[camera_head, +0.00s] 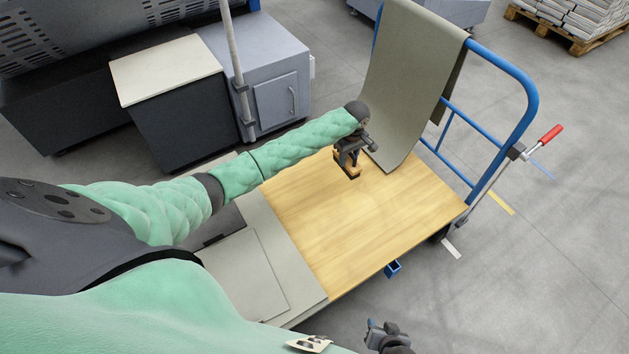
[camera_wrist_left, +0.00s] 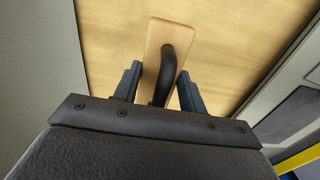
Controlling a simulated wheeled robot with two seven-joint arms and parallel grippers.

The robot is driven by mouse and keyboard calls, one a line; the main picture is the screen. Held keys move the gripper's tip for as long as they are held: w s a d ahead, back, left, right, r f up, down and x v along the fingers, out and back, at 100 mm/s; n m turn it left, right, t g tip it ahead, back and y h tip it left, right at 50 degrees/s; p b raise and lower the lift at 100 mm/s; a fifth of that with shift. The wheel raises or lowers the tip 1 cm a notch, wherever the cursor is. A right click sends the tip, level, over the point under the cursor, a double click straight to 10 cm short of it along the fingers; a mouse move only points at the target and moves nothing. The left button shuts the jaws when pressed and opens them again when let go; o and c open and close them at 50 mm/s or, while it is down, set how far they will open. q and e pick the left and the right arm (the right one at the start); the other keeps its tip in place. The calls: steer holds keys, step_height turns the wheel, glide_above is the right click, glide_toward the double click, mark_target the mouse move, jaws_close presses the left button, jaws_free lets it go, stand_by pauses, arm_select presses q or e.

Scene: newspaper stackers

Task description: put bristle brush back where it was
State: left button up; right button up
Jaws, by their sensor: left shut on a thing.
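The bristle brush (camera_wrist_left: 157,52) shows in the left wrist view as a pale wooden block with a curved black handle. My left gripper (camera_wrist_left: 156,90) has its two fingers on either side of the handle and is shut on it. In the head view my left gripper (camera_head: 350,163) is over the wooden deck of the cart (camera_head: 380,220), near the hanging grey sheet, with the brush (camera_head: 347,175) below it. I cannot tell whether the brush touches the deck. My right gripper (camera_head: 376,333) is at the bottom edge, partly cut off, away from the deck.
A grey-green sheet (camera_head: 410,80) hangs over the blue cart rail (camera_head: 533,95) and curls onto the deck. A red-handled lever (camera_head: 550,135) is at the cart's right. Grey cabinets (camera_head: 262,75) stand behind. Flat grey panels (camera_head: 250,268) lie left of the bare wood, which is clear.

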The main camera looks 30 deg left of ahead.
arm_select(q)
steer(key=shift+s+a+f, duration=0.6)
steer(key=shift+a+f, duration=1.2)
steer(key=shift+a, duration=0.05)
steer(key=shift+s+a+f, duration=0.6)
steer(key=shift+a+f, duration=1.15)
steer(key=shift+a, duration=0.05)
steer(key=shift+s+a+f, duration=0.6)
steer(key=shift+a+f, duration=1.2)
steer(key=shift+a, duration=0.05)
steer(key=shift+f, duration=0.1)
arm_select(e)
steer(key=shift+s, duration=0.1)
arm_select(q)
steer(key=shift+f, duration=0.1)
arm_select(e)
steer(key=shift+r, duration=0.1)
arm_select(q)
steer(key=o, duration=0.9)
steer(key=shift+o, duration=0.5)
arm_select(e)
steer(key=shift+w+r, duration=0.2)
steer(key=shift+r, duration=0.2)
steer(key=shift+f, duration=0.1)
